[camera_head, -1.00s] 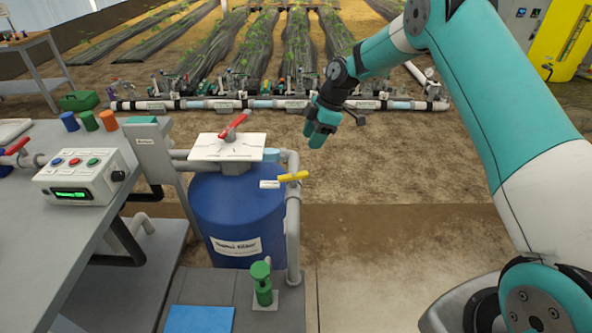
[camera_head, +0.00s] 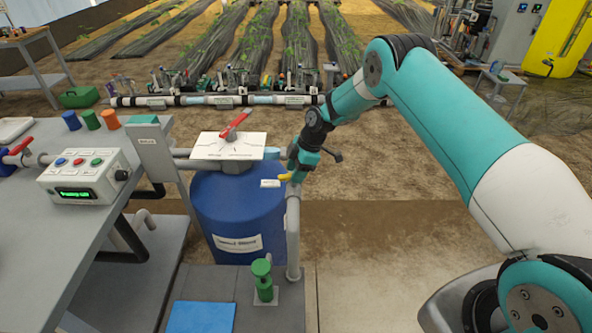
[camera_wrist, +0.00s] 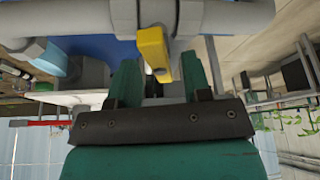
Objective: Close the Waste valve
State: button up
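The yellow valve handle (camera_head: 285,178) sits on the grey pipe at the right of the blue filter tank. A small white tag (camera_head: 270,183) hangs beside it, with text too small to read. My gripper (camera_head: 294,172) is right at the handle and hides part of it in the head view. In the wrist view the yellow handle (camera_wrist: 153,48) points toward the space between the two green fingers of my gripper (camera_wrist: 160,75). The fingers are apart, with gaps beside the handle. I cannot tell whether either finger touches it.
The blue tank (camera_head: 238,215) carries a white plate (camera_head: 215,147) with a red lever (camera_head: 235,124). A vertical grey pipe (camera_head: 293,235) runs below the handle. A grey bench with a control box (camera_head: 84,174) is at left. Ground at right is open.

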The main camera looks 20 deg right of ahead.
grip_shut()
jog(key=shift+f+m+t+b, duration=0.2)
jog(key=shift+m+t+b, duration=0.2)
jog(key=shift+m+b, duration=0.55)
jog(key=shift+s+r+m+t+b, duration=0.1)
jog(key=shift+r+m+t+b, duration=0.2)
jog(key=shift+m, duration=0.45)
jog(key=shift+o, duration=0.3)
grip_release()
jog(key=b+v, duration=0.2)
jog(key=v, duration=1.5)
jog(key=shift+r, duration=0.2)
